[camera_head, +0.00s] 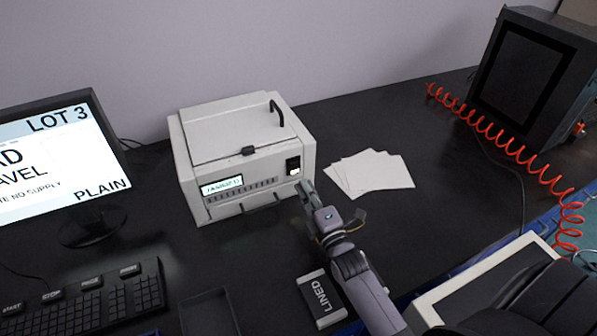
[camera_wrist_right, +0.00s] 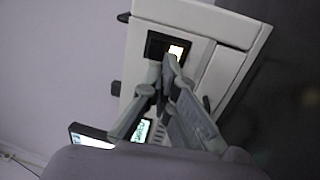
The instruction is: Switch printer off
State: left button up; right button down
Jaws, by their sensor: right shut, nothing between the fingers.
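The printer (camera_head: 245,155) is a pale box with a black lid handle, standing against the wall on the black bench. Its small display (camera_head: 222,186) is lit. Its power switch (camera_head: 293,167) is a black plate with a lit rocker at the right of the front face. My right gripper (camera_head: 305,190) is shut and empty, its tips just in front of and below the switch. In the right wrist view the gripper (camera_wrist_right: 172,62) overlaps the lower edge of the lit switch (camera_wrist_right: 176,51); whether it touches cannot be told. My left gripper is not in view.
White sheets (camera_head: 368,172) lie right of the printer. A monitor (camera_head: 60,160) and keyboard (camera_head: 85,303) are at left. A LINED block (camera_head: 320,299) and dark tray (camera_head: 208,314) are in front. A red coiled hose (camera_head: 500,142) hangs by a dark machine (camera_head: 530,75).

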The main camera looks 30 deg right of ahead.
aim_at(295, 164)
jog(key=w, duration=0.3)
jog(key=w+p, duration=0.1)
jog(key=shift+w+d+r, duration=0.1)
jog(key=shift+w+r, duration=0.25)
jog(key=shift+w, duration=0.05)
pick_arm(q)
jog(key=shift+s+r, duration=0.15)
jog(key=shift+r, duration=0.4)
pick_arm(e)
jog(key=shift+w+r, duration=0.3)
jog(key=shift+r, duration=0.05)
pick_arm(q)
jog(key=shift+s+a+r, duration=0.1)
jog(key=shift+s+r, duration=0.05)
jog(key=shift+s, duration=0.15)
pick_arm(e)
jog(key=shift+r, duration=0.25)
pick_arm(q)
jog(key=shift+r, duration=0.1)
pick_arm(e)
jog(key=shift+s+d, duration=0.1)
